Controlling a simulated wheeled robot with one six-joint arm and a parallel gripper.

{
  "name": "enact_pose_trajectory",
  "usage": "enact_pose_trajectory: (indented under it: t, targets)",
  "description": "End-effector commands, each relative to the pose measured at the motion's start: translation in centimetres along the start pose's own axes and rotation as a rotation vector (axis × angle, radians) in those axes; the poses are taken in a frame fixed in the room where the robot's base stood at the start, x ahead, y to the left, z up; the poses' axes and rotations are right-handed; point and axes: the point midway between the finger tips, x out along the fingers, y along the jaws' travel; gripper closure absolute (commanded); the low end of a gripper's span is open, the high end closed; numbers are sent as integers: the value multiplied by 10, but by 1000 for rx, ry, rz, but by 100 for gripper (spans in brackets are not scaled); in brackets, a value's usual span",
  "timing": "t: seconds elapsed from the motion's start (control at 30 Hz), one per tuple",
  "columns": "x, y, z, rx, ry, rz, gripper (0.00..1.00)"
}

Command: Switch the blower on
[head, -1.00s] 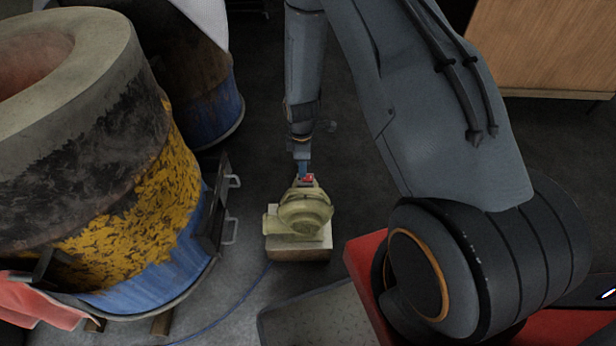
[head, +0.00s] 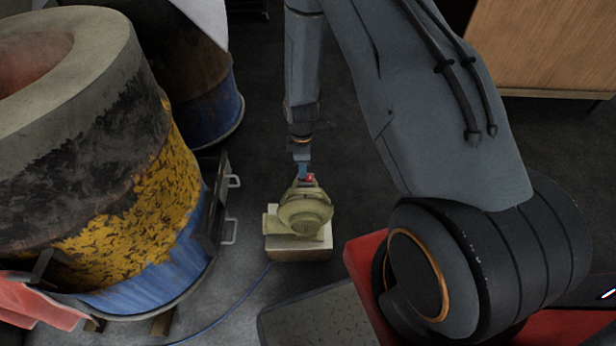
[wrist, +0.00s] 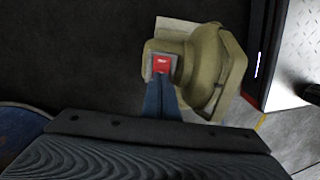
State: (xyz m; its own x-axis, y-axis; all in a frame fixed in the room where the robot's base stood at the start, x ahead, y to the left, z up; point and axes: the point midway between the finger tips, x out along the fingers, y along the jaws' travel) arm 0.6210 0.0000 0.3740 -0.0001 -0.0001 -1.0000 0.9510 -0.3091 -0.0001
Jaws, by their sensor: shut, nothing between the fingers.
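The blower (head: 305,212) is an olive-cream snail-shaped housing standing on a pale block, in the middle of the head view. A small red switch (head: 310,178) sits on its far side. It also shows in the wrist view (wrist: 161,63) as a red rocker with a small white mark in a grey frame. My gripper (head: 301,174) is shut and empty, pointing down right beside the switch. In the wrist view its closed blue-grey fingertips (wrist: 160,78) reach the switch's lower edge and overlap it slightly. I cannot tell whether they touch it.
The large barrel oven (head: 150,200) stands left of the blower, with metal handles (head: 230,232) facing it. A blue cable (head: 235,305) runs along the floor from the blower. A wooden cabinet (head: 550,45) stands at the back right. The dark floor behind the blower is clear.

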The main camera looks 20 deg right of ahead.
Motion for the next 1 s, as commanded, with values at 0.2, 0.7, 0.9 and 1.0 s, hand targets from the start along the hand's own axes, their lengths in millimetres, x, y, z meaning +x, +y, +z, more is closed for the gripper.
enact_pose_trajectory:
  t: [0.2,0.7,0.9,1.0]
  targets:
    - [3,0,0,0,0,0,100]
    - [5,0,0,0,0,0,100]
    - [-8,0,0,0,0,0,100]
    - [-16,0,0,0,0,0,100]
